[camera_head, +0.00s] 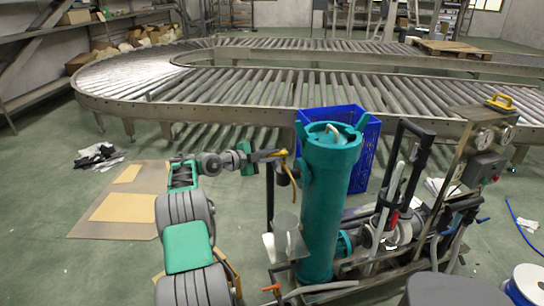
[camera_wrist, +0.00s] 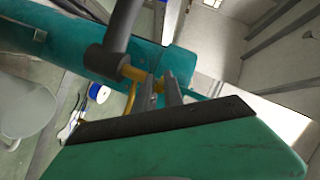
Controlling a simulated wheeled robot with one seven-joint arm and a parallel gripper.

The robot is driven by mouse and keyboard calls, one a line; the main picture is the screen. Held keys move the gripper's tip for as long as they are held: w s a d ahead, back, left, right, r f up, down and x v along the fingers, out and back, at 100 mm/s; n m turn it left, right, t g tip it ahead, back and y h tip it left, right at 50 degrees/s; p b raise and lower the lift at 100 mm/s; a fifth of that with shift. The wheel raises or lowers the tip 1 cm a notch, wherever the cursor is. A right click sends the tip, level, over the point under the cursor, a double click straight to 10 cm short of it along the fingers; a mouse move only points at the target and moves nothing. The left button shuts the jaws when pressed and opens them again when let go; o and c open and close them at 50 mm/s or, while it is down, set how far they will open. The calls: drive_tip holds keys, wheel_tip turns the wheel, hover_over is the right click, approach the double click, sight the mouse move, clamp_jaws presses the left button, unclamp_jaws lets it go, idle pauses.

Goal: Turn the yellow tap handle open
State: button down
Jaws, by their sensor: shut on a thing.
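The yellow tap handle (camera_head: 284,153) is on a dark pipe fitting at the left side of a tall teal cylinder (camera_head: 329,205). A thin yellow curved piece hangs down below it. My gripper (camera_head: 272,155) reaches in from the left at the handle's height. In the wrist view the yellow handle (camera_wrist: 134,73) comes out of the dark fitting (camera_wrist: 104,61) and passes to my gripper's fingers (camera_wrist: 161,88). The fingers are shut on it and hide part of it. The teal cylinder (camera_wrist: 60,47) lies behind the fitting in that view.
A blue crate (camera_head: 362,150) stands behind the cylinder. Pumps, black pipes and a gauge panel (camera_head: 478,165) with another yellow handle (camera_head: 499,101) are to the right. A roller conveyor (camera_head: 240,95) crosses behind. Flat cardboard (camera_head: 125,208) lies on the floor at left.

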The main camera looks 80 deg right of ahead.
sight(284, 160)
drive_tip(key=shift+f+b, duration=0.2)
drive_tip(key=shift+b, duration=0.5)
drive_tip(key=s+n+t+b, duration=0.1)
drive_tip(key=n+t+b, duration=0.3)
drive_tip(key=t, duration=0.1)
drive_tip(key=s+a+n+t+h+b, duration=0.1)
drive_tip(key=s+n+t+b, duration=0.1)
drive_tip(key=n+t+b, duration=0.2)
drive_tip(key=s+a+n+t+h+b, duration=0.1)
drive_tip(key=n+t+b, duration=0.3)
drive_tip(key=t+b, duration=0.1)
drive_tip(key=shift+s+r+t, duration=0.15)
drive_tip(key=shift+s+t, duration=0.2)
drive_tip(key=shift+t, duration=0.45)
drive_tip(key=n+t+y+p, duration=0.1)
drive_tip(key=n+t+p, duration=0.1)
drive_tip(key=p, duration=0.1)
drive_tip(key=s+n+t+y+p, duration=0.1)
drive_tip(key=n+t+p, duration=0.1)
drive_tip(key=t+p, duration=0.1)
drive_tip(key=shift+s+d+r+n+y, duration=0.1)
drive_tip(key=shift+s+r+n+y, duration=0.1)
drive_tip(key=shift+n+y, duration=0.2)
drive_tip(key=shift+f+n+t+y+p, duration=0.15)
drive_tip(key=shift+n+t+y+p, duration=0.4)
drive_tip(key=shift+p, duration=0.25)
drive_tip(key=shift+t, duration=0.25)
